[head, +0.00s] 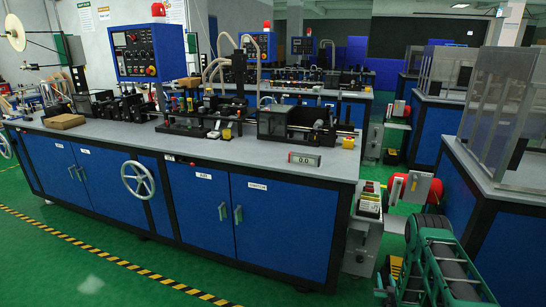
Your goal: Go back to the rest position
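My gripper is not in view in the head view. A pale tape reel (15,32) stands on an arm at the far left, above the left end of a long workbench (225,148). The bench has a grey top and blue cabinet doors. A blue control panel (147,53) with buttons and a red lamp on top rises behind the bench. No held object shows.
A green roller frame (440,262) stands at lower right. Green floor (95,260) in front is clear, with a yellow-black stripe.

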